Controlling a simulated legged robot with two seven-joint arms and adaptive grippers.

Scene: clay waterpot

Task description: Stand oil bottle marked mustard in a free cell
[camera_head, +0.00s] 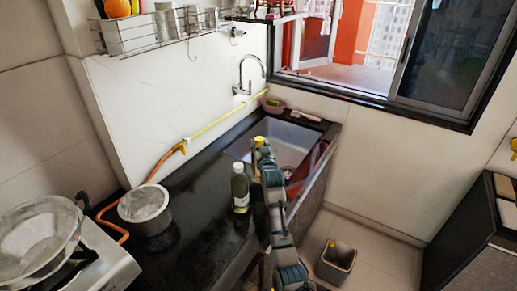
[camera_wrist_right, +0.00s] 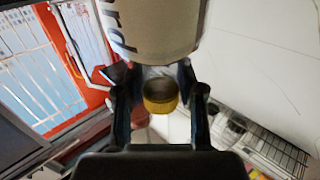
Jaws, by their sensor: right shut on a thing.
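My right gripper (camera_head: 260,148) is shut on a bottle with a yellow cap (camera_head: 259,140), near the sink in the head view. In the right wrist view, the gripper (camera_wrist_right: 158,82) has its fingers on either side of the bottle's neck, below the yellow cap (camera_wrist_right: 160,97). The bottle's pale label (camera_wrist_right: 155,28) shows part of a dark word, seemingly ending in "rd". My own arm hides most of this bottle in the head view. No cells can be made out. My left gripper is not in view.
A dark bottle with a pale label (camera_head: 240,190) stands on the black counter (camera_head: 195,200), left of my arm. A steel pot (camera_head: 146,208) and a hose (camera_head: 160,166) are further left. The sink (camera_head: 290,142) lies behind. A grey bin (camera_head: 337,262) stands on the floor.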

